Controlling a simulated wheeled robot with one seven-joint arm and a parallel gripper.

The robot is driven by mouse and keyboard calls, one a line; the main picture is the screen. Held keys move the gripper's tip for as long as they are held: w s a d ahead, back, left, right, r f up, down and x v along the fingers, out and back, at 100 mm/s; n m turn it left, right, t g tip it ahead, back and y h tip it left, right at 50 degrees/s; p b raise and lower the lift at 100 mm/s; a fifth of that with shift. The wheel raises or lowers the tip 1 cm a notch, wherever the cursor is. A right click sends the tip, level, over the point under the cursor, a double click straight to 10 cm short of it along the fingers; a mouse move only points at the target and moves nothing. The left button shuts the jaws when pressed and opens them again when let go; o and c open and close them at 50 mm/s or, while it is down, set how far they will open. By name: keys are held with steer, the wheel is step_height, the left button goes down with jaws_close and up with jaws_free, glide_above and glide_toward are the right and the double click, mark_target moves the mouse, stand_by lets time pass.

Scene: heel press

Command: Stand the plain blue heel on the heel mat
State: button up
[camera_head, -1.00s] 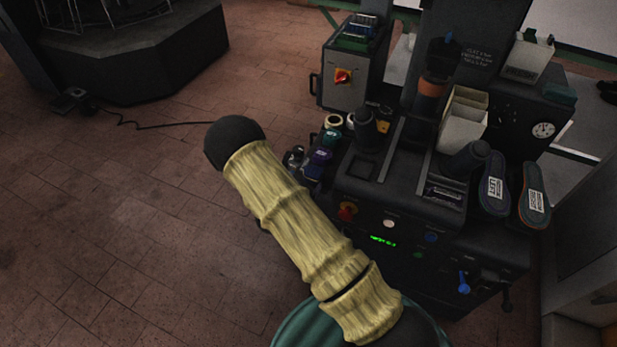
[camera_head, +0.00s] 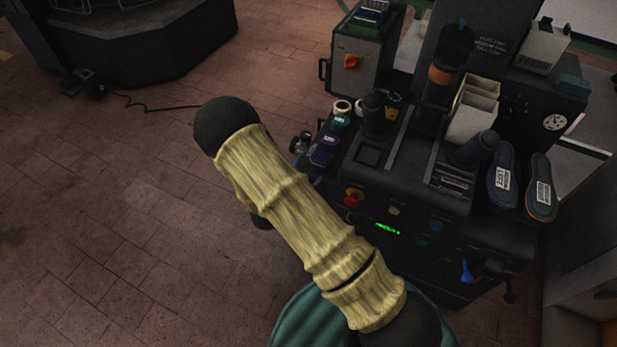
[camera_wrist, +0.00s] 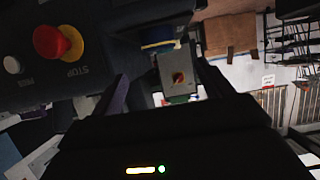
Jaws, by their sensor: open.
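My gripper (camera_wrist: 163,72) shows in the wrist view as two dark fingers spread apart, with nothing clearly held between them. A purple sliver (camera_wrist: 119,97) shows along the left finger; I cannot tell what it is. I cannot make out the heel mat for certain. My arm hides the gripper in the head view.
The dark press (camera_head: 415,215) has a red stop button, which also shows close by in the wrist view (camera_wrist: 52,41). Black posts and a white bin (camera_head: 472,120) stand on top. Two labelled soles (camera_head: 503,175) lean at right. Open tiled floor (camera_head: 130,215) is at left.

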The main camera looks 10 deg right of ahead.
steer(key=s+r+n+g+y, duration=0.35)
steer(key=r+y, duration=0.35)
steer(key=r, duration=0.4)
steer(key=s+d+r+n+g, duration=0.2)
steer(key=s+d+r, duration=0.1)
steer(key=s, duration=0.5)
steer(key=s+d+r+n+g, duration=0.1)
steer(key=s+d+r+g, duration=0.1)
steer(key=s+r, duration=0.4)
steer(key=shift+s+d+r+n+g+y, duration=0.2)
steer(key=shift+s+d+n+g+y, duration=0.2)
steer(key=shift+s+d, duration=0.35)
steer(key=shift+s+a, duration=0.1)
steer(key=w+p+v, duration=0.1)
steer(key=p+v, duration=0.7)
steer(key=w+p+v, duration=0.2)
steer(key=p+v, duration=0.7)
steer(key=shift+w+r, duration=0.35)
